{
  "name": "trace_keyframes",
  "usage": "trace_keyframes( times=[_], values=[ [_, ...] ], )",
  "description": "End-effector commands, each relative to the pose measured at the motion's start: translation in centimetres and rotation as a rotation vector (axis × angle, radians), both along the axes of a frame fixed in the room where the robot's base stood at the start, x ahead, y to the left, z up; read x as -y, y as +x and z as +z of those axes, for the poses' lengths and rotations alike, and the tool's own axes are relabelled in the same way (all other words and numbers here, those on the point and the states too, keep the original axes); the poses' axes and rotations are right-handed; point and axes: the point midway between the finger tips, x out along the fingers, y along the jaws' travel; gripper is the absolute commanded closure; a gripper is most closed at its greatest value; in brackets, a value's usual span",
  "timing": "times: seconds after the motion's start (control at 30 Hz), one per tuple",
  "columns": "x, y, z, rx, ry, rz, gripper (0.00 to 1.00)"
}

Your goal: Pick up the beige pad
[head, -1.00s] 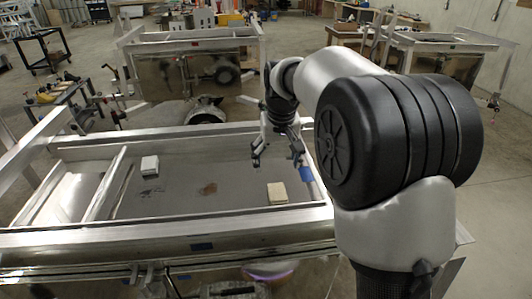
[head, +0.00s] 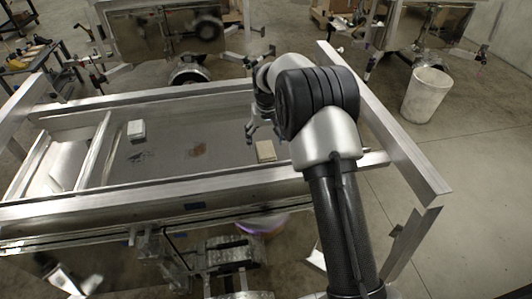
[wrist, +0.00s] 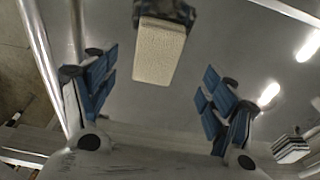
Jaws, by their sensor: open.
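The beige pad (head: 265,151) lies on the grey floor of the aluminium trailer, near its right end. In the wrist view the pad (wrist: 159,50) shows at the top centre, its pale textured face towards me and something dark at its upper end. My gripper (wrist: 157,90) is open and empty, its blue-padded fingers wide apart on either side of the pad's line, with the pad ahead of them and no contact visible. In the head view my gripper (head: 262,133) hangs over the trailer bed just behind the pad, partly hidden by my arm.
A white block (head: 136,130) lies on the bed at the left; a striped block (wrist: 290,148) shows at the wrist view's lower right. Raised metal rails (head: 160,193) frame the bed. A white bin (head: 427,94) stands on the floor at the right.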

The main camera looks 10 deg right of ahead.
Motion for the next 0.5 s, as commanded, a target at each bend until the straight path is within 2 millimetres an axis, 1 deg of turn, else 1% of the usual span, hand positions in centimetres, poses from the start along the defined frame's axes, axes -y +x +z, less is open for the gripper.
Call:
trace_keyframes(
  times=[0.03, 0.27, 0.5],
  values=[
    [0.0, 0.1, -0.7, 0.0, 0.0, 0.0, 0.22],
    [0.1, 0.4, -2.1, 0.0, 0.0, -0.001, 0.22],
    [0.5, 1.3, -5.6, -0.001, 0.0, -0.001, 0.22]
  ],
)
